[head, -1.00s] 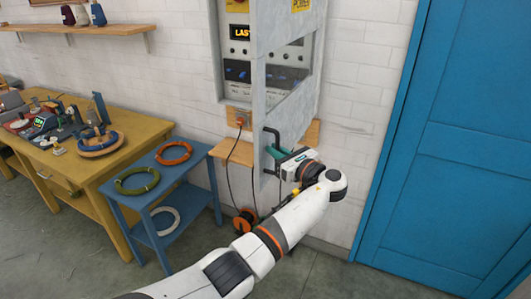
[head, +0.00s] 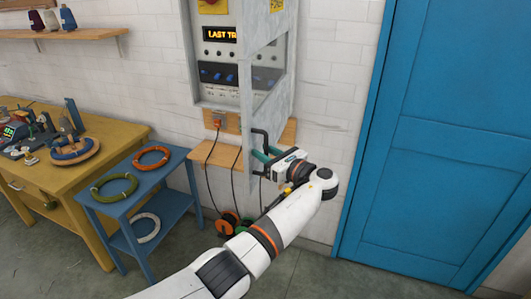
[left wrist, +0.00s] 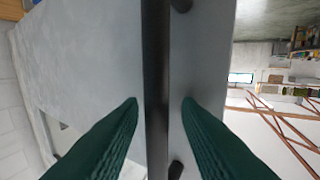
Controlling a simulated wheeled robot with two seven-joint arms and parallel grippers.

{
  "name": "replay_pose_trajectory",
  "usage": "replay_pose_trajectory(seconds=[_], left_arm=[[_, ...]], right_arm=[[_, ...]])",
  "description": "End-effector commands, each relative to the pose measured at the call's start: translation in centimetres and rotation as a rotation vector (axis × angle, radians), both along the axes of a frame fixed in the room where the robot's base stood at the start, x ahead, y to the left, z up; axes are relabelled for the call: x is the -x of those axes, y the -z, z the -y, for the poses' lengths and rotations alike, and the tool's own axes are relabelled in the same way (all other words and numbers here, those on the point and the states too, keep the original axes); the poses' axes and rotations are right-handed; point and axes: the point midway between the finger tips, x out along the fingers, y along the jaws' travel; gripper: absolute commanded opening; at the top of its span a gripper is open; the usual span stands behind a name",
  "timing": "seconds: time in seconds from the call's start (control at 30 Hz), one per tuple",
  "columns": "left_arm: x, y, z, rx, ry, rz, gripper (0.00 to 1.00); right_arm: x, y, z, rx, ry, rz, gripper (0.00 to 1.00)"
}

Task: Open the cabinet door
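The grey cabinet door (head: 247,95), with a window in it, stands swung out from the wall cabinet (head: 188,60), and lit panels show inside. Its black bar handle (head: 266,139) is near the lower free edge. My left gripper (head: 262,156) is at this handle. In the left wrist view, the handle (left wrist: 156,90) runs between the two green fingers of the left gripper (left wrist: 160,103). A gap shows on each side of the bar, so the fingers look open around it and not clamped. My right gripper is not in view.
A blue side table (head: 165,195) with wire coils and a yellow workbench (head: 75,180) stand at the left. A wooden ledge (head: 215,152) with hanging cables is below the cabinet. A blue room door (head: 440,130) is at the right.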

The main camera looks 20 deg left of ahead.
Motion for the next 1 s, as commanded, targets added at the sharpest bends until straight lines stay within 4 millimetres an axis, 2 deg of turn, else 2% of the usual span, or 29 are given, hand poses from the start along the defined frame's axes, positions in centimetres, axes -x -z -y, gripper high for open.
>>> replay_pose_trajectory(seconds=[0.27, 0.7, 0.8, 1.0], left_arm=[[0.3, 0.0, 0.8, 0.000, 0.003, 0.004, 0.30], [4.6, 0.3, 8.2, 0.001, 0.003, 0.002, 0.30], [5.3, 0.1, 9.4, 0.000, 0.003, 0.002, 0.30], [5.9, 0.0, 10.4, 0.000, 0.001, 0.001, 0.30]], right_arm=[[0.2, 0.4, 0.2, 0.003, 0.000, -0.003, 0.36], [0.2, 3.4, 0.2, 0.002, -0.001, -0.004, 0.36], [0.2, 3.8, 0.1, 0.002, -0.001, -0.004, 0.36], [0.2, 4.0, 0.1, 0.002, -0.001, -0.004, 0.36]])
